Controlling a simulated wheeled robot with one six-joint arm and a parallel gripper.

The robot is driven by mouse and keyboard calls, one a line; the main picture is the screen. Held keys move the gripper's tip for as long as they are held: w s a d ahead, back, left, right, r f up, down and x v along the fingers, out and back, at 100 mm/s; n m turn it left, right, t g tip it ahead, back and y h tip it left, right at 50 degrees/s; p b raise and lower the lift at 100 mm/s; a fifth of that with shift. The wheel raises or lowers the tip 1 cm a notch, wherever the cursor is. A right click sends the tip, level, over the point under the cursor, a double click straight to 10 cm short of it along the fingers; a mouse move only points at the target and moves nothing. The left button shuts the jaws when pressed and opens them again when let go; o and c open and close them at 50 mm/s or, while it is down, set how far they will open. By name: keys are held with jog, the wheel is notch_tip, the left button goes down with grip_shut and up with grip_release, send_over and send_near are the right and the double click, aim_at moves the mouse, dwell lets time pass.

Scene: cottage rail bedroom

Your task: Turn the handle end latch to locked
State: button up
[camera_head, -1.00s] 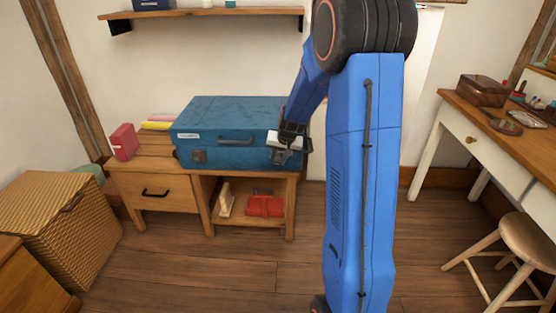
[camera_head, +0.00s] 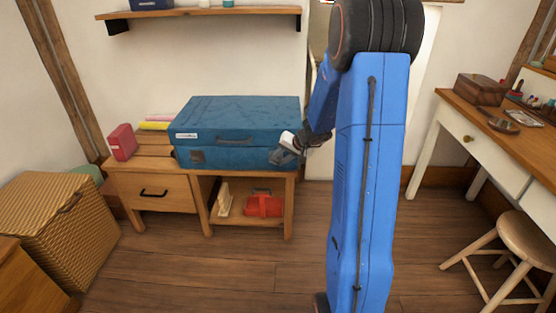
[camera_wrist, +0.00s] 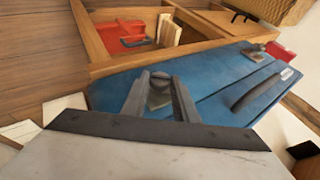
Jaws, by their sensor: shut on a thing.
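The blue case (camera_head: 235,118) lies closed on the wooden bench, its dark handle (camera_head: 235,140) on the front face. One metal latch (camera_head: 197,156) is at the left of that face; it also shows in the wrist view (camera_wrist: 253,54). My gripper (camera_head: 283,157) is at the front face's right end. In the wrist view my gripper (camera_wrist: 160,90) has its two fingers around the other latch (camera_wrist: 159,96), a grey metal piece, and is shut on it. The fingers hide part of this latch, and I cannot tell its exact turn.
The bench (camera_head: 150,171) has a drawer and an open shelf holding a red object (camera_head: 264,206). A pink box (camera_head: 123,142) stands left of the case. A wicker basket (camera_head: 62,225) is at left, a desk and stool (camera_head: 505,235) at right. The floor before the bench is clear.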

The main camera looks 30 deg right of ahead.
jog(key=m+t+y, duration=0.1)
jog(key=t+y, duration=0.1)
jog(key=f+m+t+y, duration=0.1)
jog(key=t+y, duration=0.1)
jog(key=m+t+y, duration=0.1)
jog(key=t+y, duration=0.2)
jog(key=shift+s+d+f, duration=0.3)
jog(key=shift+d+f, duration=0.05)
jog(key=shift+f, duration=0.05)
dwell(0.6)
jog(key=o, duration=1)
jog(key=shift+d, duration=0.1)
jog(key=v, duration=1.7)
jog(key=shift+s+d+f, duration=0.1)
jog(key=shift+f, duration=0.3)
